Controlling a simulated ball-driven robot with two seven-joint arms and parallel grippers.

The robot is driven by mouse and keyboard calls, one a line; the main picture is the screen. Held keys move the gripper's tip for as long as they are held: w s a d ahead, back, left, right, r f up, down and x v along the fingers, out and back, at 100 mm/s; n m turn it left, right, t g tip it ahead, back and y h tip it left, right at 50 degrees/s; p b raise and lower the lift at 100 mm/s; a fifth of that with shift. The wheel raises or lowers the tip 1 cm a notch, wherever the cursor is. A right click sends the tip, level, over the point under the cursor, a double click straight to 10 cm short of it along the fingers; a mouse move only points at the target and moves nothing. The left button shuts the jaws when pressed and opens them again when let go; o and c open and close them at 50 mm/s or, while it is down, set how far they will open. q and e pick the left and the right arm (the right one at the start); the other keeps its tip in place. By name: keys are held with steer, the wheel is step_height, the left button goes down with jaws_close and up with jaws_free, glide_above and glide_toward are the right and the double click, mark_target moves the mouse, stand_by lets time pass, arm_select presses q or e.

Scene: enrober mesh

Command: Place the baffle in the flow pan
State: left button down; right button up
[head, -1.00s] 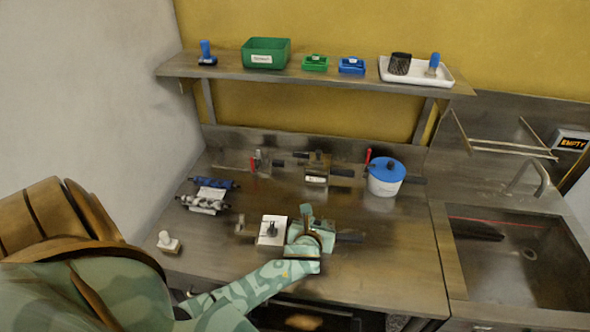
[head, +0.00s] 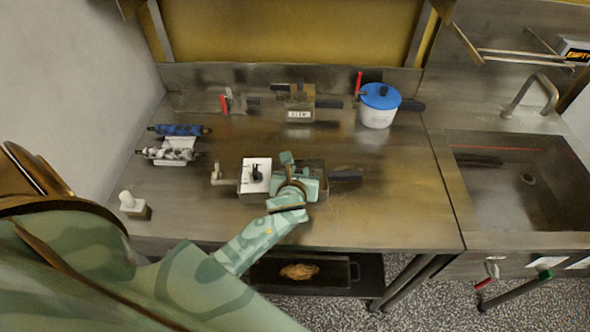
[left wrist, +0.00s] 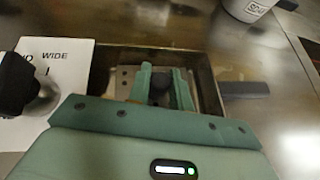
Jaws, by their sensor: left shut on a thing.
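My left gripper (head: 290,176) is over a rectangular metal pan (head: 322,180) with a dark handle at its right, likely the flow pan. In the left wrist view, the gripper's two green fingers (left wrist: 162,85) are shut on a dark round knob (left wrist: 160,88). A grey plate with small holes (left wrist: 124,82), likely the baffle, shows beneath the knob, inside the pan's outline (left wrist: 208,82). Whether the plate rests on the pan's floor, I cannot tell. The fingers and wrist hide much of it. My right gripper is not in view.
Blue and grey rollers (head: 178,130), a labelled metal unit (head: 300,104) and a blue-lidded pot (head: 378,108) stand farther back. A sink (head: 520,185) is at right. The front right counter is clear.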

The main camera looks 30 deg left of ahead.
arm_select(q)
steer(key=shift+d+r, duration=0.1)
steer(key=shift+d, duration=0.05)
steer(key=shift+s+d, duration=0.1)
steer(key=c, duration=1.3)
jaws_free()
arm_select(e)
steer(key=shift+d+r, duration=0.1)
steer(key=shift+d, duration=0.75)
arm_select(q)
steer(key=shift+o, duration=0.2)
steer(key=shift+r, duration=0.1)
steer(key=p+v, duration=0.3)
steer(key=v, duration=0.9)
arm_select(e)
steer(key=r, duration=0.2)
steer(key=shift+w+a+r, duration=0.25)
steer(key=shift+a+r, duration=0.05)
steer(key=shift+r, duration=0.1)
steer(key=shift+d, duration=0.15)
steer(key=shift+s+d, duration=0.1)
